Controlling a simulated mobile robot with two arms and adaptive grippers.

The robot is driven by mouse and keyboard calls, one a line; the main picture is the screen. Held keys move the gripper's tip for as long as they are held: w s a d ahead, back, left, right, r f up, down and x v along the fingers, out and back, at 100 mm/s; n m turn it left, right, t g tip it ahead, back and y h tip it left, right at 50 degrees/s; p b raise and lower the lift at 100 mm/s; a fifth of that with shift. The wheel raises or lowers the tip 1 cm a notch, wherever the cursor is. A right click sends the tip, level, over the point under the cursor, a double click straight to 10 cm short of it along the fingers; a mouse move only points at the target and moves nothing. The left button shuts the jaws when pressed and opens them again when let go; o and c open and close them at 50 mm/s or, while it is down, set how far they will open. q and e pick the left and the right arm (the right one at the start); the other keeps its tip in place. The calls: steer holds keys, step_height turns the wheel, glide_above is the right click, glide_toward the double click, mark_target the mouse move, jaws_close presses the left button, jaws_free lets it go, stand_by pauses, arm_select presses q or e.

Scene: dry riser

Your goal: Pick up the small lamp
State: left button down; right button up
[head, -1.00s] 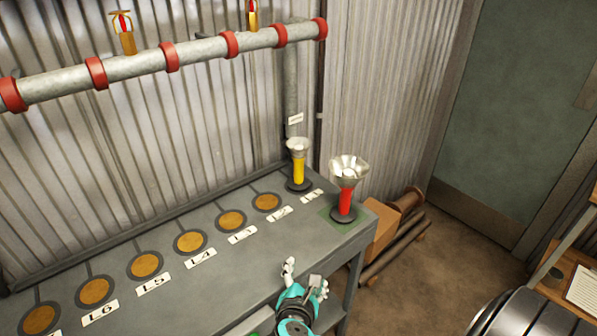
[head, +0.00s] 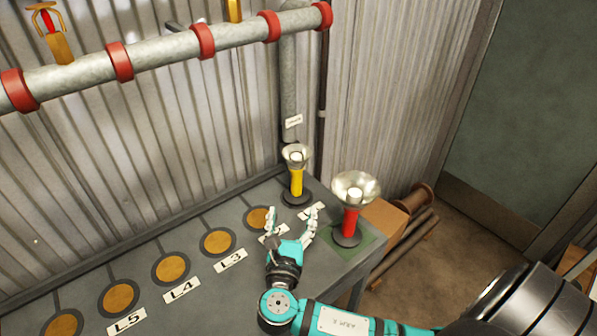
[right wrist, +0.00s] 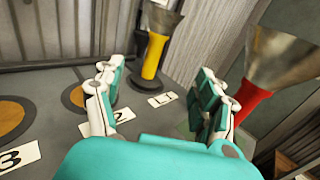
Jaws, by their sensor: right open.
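Two lamps with silvery flared tops stand upright at the right end of the grey bench. The yellow lamp (head: 297,183) looks the smaller one. It stands on a dark round base near the wall, and shows ahead in the right wrist view (right wrist: 153,56). The red lamp (head: 350,222) stands nearer the right edge on a green square. My right gripper (head: 291,222) is open and empty over the bench, in front of the yellow lamp and left of the red one. In the right wrist view its spread fingers (right wrist: 157,82) have the yellow lamp beyond them, apart. My left gripper is not in view.
The bench (head: 226,290) carries a row of orange discs (head: 171,268) with number labels. A pipe with red collars (head: 203,40) runs along the corrugated wall above. A brown box (head: 385,218) and a spool stand on the floor to the right.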

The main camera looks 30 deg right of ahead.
steer(key=p, duration=0.1)
glide_toward(296, 173)
steer(key=d, duration=0.2)
steer(key=x, duration=0.4)
steer(key=shift+w+a+f+p, duration=0.1)
steer(key=shift+w+a+p, duration=0.15)
steer(key=shift+a+p, duration=0.1)
steer(key=x, duration=0.2)
steer(key=shift+w+r+p, duration=0.25)
steer(key=shift+w+p, duration=0.1)
steer(key=shift+p, duration=0.05)
steer(key=x, duration=0.3)
steer(key=shift+w+f+p, duration=0.1)
steer(key=shift+w+p, duration=0.25)
steer(key=shift+w+d, duration=0.15)
steer(key=shift+c, duration=0.6)
steer(key=c, duration=1.4)
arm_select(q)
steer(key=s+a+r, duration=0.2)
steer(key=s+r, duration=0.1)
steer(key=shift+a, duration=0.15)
